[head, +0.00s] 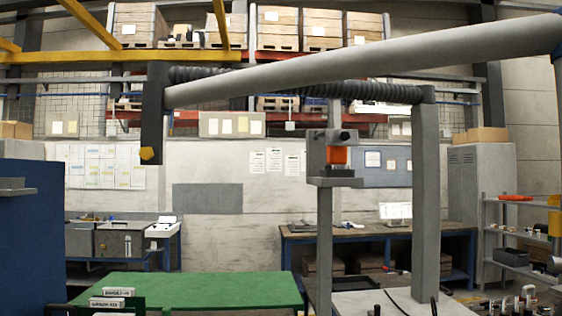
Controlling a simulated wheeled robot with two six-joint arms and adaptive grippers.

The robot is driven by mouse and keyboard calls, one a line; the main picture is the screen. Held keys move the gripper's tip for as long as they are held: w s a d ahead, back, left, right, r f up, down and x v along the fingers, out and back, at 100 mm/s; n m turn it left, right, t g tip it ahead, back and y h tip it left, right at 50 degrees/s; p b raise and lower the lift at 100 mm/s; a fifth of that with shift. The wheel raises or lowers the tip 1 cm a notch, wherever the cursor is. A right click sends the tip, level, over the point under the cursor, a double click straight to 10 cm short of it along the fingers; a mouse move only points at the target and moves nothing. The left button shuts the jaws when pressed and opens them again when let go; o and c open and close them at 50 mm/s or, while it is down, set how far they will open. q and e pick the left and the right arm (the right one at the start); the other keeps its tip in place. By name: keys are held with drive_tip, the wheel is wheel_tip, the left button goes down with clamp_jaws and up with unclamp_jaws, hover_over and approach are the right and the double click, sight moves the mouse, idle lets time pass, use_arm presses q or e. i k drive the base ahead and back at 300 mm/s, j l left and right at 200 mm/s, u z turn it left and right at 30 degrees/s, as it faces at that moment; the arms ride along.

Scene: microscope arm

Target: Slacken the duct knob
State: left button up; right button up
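I cannot tell for certain which part is the duct knob. A ribbed dark duct hose (300,80) runs behind a thick light-grey tube (350,63) that slants from upper right to the left. At the tube's left end hangs a dark upright bar (154,110), with a small yellow-orange knob (147,153) low on its left side. An orange block (336,155) sits in a grey bracket on top of a thin post (324,240) at centre. A thick grey upright (426,200) stands right of it. Neither of my grippers shows in this view.
A green-topped table (190,290) is at the lower left, with small labelled signs (110,297) before it. A blue panel (30,240) stands at the left edge. A pale base (400,302) and several small tools (520,300) lie lower right, by grey shelves (508,255).

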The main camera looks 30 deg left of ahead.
sight(146, 153)
drive_tip(key=u, duration=1.8)
